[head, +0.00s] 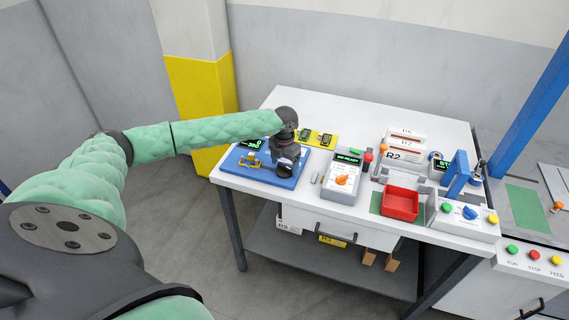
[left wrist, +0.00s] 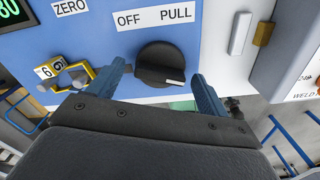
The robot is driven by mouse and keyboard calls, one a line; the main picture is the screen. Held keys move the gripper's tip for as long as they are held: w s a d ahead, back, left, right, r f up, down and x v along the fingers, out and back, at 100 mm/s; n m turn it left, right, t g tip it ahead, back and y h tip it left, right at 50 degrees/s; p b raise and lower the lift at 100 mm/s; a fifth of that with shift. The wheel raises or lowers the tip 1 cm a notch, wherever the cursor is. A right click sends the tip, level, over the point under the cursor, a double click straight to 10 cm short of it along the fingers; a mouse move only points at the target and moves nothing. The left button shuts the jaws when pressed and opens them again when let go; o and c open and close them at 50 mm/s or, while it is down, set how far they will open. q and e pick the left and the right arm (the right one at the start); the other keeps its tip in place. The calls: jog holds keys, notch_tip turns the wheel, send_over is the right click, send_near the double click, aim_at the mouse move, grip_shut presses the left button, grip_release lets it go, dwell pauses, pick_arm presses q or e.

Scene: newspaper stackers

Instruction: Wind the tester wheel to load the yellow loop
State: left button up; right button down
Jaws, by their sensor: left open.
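The blue tester (head: 267,178) lies at the table's left end. Its black wheel (left wrist: 161,66), with a white line, sits on the blue face under the words OFF and PULL in the left wrist view. My left gripper (head: 286,166) reaches down over the tester. Its two blue fingers (left wrist: 158,74) are open, one on each side of the wheel; I cannot tell whether they touch it. A small yellow loop (left wrist: 91,72) with a metal piece and a number tag is left of the wheel; yellow parts also show in the head view (head: 251,160). My right gripper is out of view.
A grey READY meter (head: 343,182) with an orange knob stands right of the tester. A red tray (head: 400,204) and a blue-framed button station (head: 464,216) are farther right. A yellow board (head: 322,139) lies behind. The table's back strip is clear.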

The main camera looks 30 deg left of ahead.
aim_at(284, 165)
pick_arm(q)
jog(key=shift+r, duration=0.25)
notch_tip(284, 165, up, 2)
jog(key=shift+r+b, duration=0.15)
jog(key=shift+b, duration=0.65)
notch_tip(284, 165, up, 4)
jog(key=shift+f+b, duration=0.2)
jog(key=shift+b, duration=0.4)
jog(key=shift+r, duration=0.75)
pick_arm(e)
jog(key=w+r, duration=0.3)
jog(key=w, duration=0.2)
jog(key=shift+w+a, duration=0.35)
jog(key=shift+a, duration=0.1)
pick_arm(q)
jog(key=shift+f, duration=0.1)
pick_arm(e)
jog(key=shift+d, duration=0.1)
